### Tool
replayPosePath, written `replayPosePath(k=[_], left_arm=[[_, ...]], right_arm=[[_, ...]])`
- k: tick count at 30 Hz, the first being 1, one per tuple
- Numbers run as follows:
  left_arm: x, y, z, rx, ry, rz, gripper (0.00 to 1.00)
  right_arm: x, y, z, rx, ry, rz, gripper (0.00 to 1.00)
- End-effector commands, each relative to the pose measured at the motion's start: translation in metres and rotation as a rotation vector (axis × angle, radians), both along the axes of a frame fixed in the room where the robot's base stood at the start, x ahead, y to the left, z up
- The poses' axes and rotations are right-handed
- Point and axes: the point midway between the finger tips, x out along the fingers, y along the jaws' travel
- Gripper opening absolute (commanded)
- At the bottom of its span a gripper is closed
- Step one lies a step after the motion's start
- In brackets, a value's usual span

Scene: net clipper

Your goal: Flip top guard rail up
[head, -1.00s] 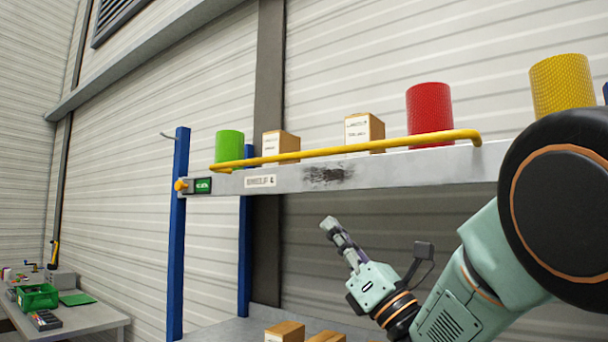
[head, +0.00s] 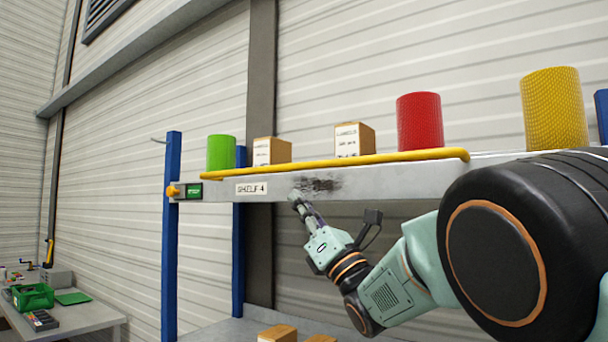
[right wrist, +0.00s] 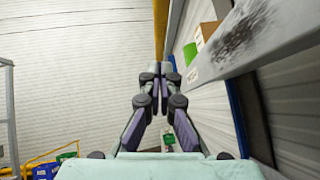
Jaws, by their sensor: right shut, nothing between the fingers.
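The yellow guard rail (head: 330,163) runs along the top front edge of the grey shelf (head: 215,190), in front of the goods. It lies low, close to the shelf edge in the picture. My right gripper (head: 296,199) is shut and empty. In the head view its tips are below the rail, over the shelf's front face near the dark scuff (head: 318,185); I cannot tell if they touch. In the right wrist view the closed fingers (right wrist: 160,72) line up with a yellow bar (right wrist: 160,28) that looks like the rail. My left gripper is not in view.
On the shelf stand a green cylinder (head: 221,152), two cardboard boxes (head: 271,151) (head: 355,140), a red cylinder (head: 419,120) and a yellow one (head: 554,108). A blue post (head: 171,240) holds the left end. A workbench (head: 85,315) is at far left. Boxes (head: 277,332) sit lower down.

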Motion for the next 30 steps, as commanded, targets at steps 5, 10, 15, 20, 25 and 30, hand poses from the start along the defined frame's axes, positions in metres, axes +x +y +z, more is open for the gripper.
replayPosePath(k=[5, 10, 15, 20, 25, 30], left_arm=[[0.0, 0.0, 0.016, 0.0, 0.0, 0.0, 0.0], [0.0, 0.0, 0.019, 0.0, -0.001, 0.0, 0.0], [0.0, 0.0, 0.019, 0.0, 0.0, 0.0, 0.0], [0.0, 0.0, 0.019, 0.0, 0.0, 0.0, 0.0], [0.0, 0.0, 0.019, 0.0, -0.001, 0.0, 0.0], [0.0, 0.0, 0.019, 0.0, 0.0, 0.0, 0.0]], right_arm=[[0.003, -0.004, 0.027, 0.0, -0.001, 0.0, 0.0], [0.004, -0.006, 0.035, -0.001, 0.0, -0.001, 0.0], [0.005, -0.006, 0.036, 0.0, 0.001, -0.001, 0.0], [0.005, -0.006, 0.035, 0.0, 0.0, -0.001, 0.0], [0.005, -0.007, 0.036, 0.003, 0.002, -0.001, 0.0], [0.006, -0.011, 0.038, 0.014, 0.017, -0.001, 0.0]])
